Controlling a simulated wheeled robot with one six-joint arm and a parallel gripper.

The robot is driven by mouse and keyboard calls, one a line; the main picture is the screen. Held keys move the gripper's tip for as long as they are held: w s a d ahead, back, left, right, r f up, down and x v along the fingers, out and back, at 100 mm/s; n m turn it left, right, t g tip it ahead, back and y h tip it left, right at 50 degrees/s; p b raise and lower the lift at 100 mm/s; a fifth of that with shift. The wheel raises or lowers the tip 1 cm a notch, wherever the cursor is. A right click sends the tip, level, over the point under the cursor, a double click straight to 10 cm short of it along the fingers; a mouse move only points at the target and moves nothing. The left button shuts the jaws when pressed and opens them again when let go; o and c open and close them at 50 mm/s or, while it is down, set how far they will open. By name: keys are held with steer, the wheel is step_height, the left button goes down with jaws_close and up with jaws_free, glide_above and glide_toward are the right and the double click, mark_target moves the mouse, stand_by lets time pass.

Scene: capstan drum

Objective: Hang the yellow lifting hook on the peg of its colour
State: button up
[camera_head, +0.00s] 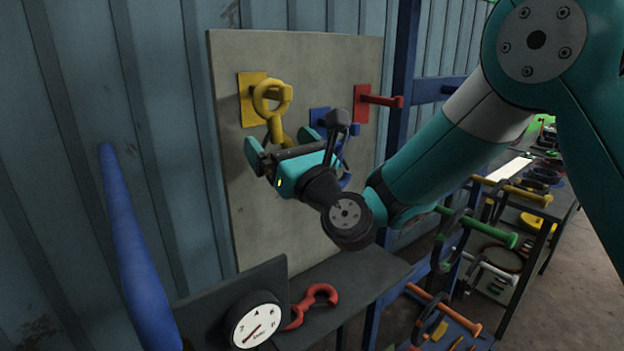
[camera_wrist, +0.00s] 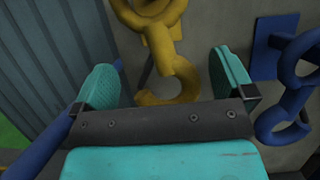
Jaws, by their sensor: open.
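The yellow lifting hook (camera_head: 273,130) hangs by its upper ring on the yellow peg (camera_head: 285,93), which sticks out of a yellow plate on the board. In the wrist view the yellow hook (camera_wrist: 165,55) shows its ring at the top and its curved hook end below, between and beyond my open fingers. My gripper (camera_head: 283,144) is open and empty, just in front of the hook's lower part. In the wrist view my gripper (camera_wrist: 165,88) has a finger on each side of the hook, with gaps to both. The hook's lower tip is partly hidden behind my gripper.
A red peg (camera_head: 382,99) on the board is empty. A blue hook (camera_wrist: 290,95) hangs at the blue peg, close to my right finger. A red hook (camera_head: 313,303) lies on the dark shelf beside a dial gauge (camera_head: 253,322). A blue post (camera_head: 135,250) stands at left.

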steer(key=b+v, duration=1.5)
steer(key=v, duration=0.2)
steer(key=s+a+f+n+g, duration=0.2)
steer(key=s+f+n+g, duration=0.3)
steer(key=n, duration=0.7)
steer(key=s+a+f+n+g, duration=0.3)
steer(key=f+n+g, duration=0.2)
steer(key=n+g, duration=0.45)
steer(key=s+d+f+n+g+h, duration=0.4)
steer(key=s+d+f+n+h, duration=0.4)
steer(key=d+n, duration=0.4)
steer(key=s+n, duration=0.1)
steer(key=n, duration=0.1)
steer(key=shift+d+f+n, duration=0.25)
steer(key=shift+f+n, duration=0.1)
steer(key=shift+f, duration=0.05)
